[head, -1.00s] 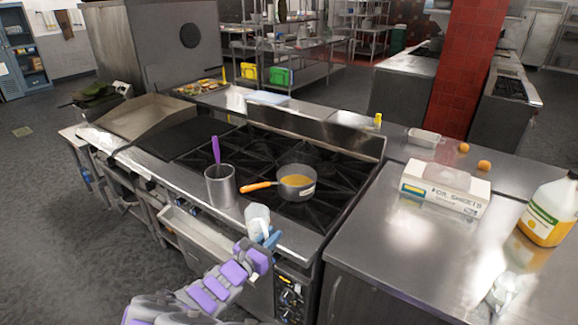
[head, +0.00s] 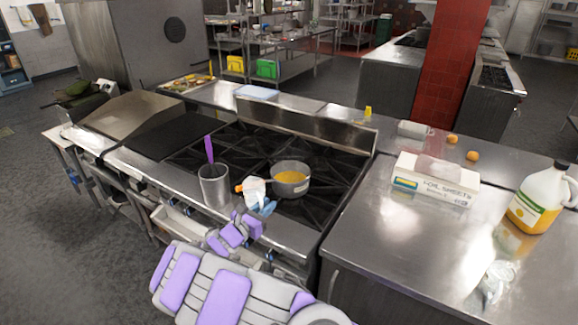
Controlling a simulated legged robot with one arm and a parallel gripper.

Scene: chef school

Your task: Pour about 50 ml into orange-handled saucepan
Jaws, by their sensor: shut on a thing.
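The orange-handled saucepan (head: 293,190) sits on the black stove grates with yellow-orange contents inside. Its handle points left and is mostly hidden behind the thing I hold; only its orange end shows. My gripper (head: 263,206), with blue fingers, is shut on a small white container (head: 254,187), just in front and left of the saucepan. The container overlaps the pan's left edge in the picture; I cannot tell whether they touch. Its contents and opening are not clear, and no stream shows.
A metal pot (head: 214,189) with a purple-handled utensil (head: 209,149) stands left of the saucepan. On the right counter are a foil sheets box (head: 432,186), a jug of orange liquid (head: 538,198), a metal container (head: 413,130) and two small orange round things (head: 472,156).

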